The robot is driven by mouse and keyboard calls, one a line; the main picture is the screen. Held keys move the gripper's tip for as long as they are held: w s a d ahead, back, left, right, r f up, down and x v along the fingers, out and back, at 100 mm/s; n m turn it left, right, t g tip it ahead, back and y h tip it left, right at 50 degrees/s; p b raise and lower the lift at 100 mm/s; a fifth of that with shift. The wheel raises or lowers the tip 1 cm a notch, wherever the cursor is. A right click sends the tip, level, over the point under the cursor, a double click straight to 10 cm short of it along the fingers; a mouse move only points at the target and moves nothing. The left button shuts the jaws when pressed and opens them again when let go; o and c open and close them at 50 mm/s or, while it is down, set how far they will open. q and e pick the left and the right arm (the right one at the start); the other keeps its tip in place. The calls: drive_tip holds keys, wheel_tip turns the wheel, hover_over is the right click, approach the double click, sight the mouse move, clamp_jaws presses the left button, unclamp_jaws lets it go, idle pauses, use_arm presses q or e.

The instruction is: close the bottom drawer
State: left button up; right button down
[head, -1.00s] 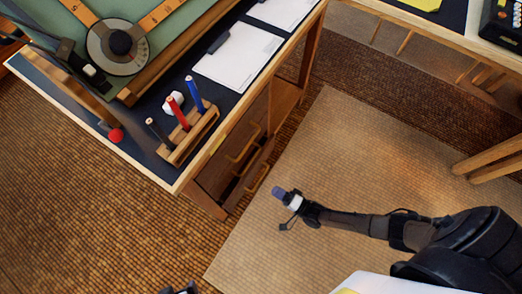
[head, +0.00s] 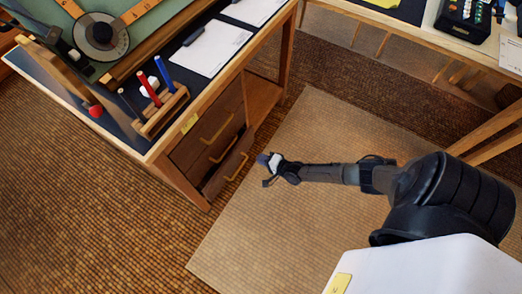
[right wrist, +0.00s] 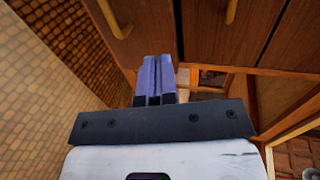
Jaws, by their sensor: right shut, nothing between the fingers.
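The desk's drawer stack has brass-coloured handles. The bottom drawer (head: 222,177) stands out from the stack, with a dark gap behind its front and its handle (head: 237,167) facing the floor mat. The drawers above (head: 200,140) look shut. My right gripper (head: 268,160) is just right of the bottom drawer's handle in the head view, apart from it. Its purple fingers (right wrist: 155,78) are together and empty in the right wrist view. Beyond them are brown wooden fronts with a handle (right wrist: 120,18); I cannot tell which drawer that is. My left gripper is out of view.
The desk top holds a wooden pen rack (head: 160,112), white paper (head: 210,47) and a drafting board (head: 50,18). A desk leg and low shelf (head: 265,97) stand beside the drawers. Another table (head: 430,25) is at upper right. The pale floor mat (head: 250,235) is clear.

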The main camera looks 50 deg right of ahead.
drive_tip(key=b, duration=0.3)
approach(238, 149)
wheel_tip(238, 149, down, 2)
drive_tip(key=w, duration=0.4)
drive_tip(key=w+b, duration=0.1)
drive_tip(key=shift+w+a, duration=0.25)
drive_tip(key=shift+w, duration=0.15)
use_arm(q)
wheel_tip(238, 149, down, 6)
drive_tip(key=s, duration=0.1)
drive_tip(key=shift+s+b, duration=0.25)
drive_tip(key=shift+b, duration=0.2)
use_arm(e)
drive_tip(key=shift+w, duration=0.45)
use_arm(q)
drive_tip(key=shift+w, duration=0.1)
use_arm(e)
drive_tip(key=shift+w, duration=0.1)
